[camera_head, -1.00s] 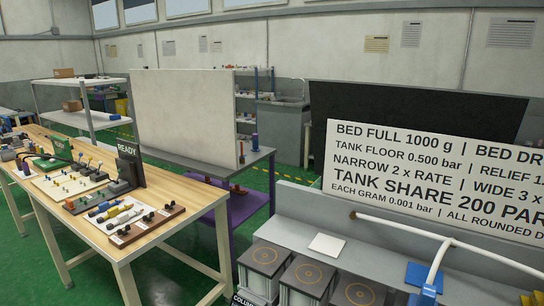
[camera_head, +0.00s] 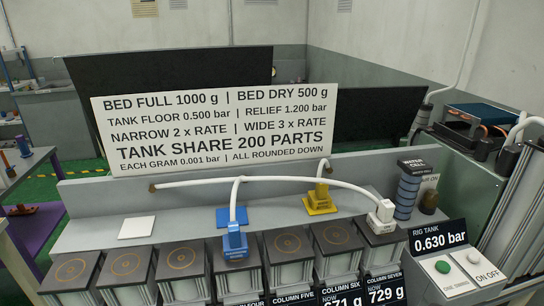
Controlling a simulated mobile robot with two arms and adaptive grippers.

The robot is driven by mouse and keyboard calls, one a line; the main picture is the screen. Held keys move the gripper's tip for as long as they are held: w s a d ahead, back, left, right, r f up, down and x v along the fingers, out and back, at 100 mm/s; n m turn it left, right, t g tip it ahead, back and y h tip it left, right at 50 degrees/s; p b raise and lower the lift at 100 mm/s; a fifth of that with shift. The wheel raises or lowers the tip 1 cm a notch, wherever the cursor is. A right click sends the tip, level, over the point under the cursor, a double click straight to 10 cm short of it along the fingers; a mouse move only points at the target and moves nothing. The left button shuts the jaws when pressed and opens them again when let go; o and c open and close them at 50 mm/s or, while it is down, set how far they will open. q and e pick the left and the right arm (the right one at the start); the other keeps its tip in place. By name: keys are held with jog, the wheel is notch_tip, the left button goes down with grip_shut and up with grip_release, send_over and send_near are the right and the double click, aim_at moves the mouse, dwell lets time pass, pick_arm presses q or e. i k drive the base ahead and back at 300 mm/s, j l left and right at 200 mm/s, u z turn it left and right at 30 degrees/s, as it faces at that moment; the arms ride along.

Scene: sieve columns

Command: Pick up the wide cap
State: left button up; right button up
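Three hose-end caps show, and their small lettering is too blurred to tell which is the wide cap. A blue cap (camera_head: 235,243) stands upright on a column top near the middle, in front of a blue pad (camera_head: 229,215). A yellow cap (camera_head: 320,195) sits on a yellow pad (camera_head: 318,209) on the grey shelf. A white cap (camera_head: 382,213) stands at the column labelled seven on the right. Neither of my grippers is in view.
Several dark-topped columns (camera_head: 126,264) line the front. A bare white pad (camera_head: 137,227) lies on the shelf (camera_head: 93,234). A rules sign (camera_head: 220,130) stands behind. A blue-banded water cell (camera_head: 407,190) and a panel reading 0.630 bar (camera_head: 438,241) with buttons are at right.

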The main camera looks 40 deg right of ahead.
aim_at(320, 198)
jog(key=z, duration=0.4)
jog(key=l+z, duration=0.15)
jog(key=z, duration=0.2)
jog(key=k+z, duration=0.1)
jog(key=z, duration=0.3)
jog(key=l+z, duration=0.15)
jog(key=z, duration=0.25)
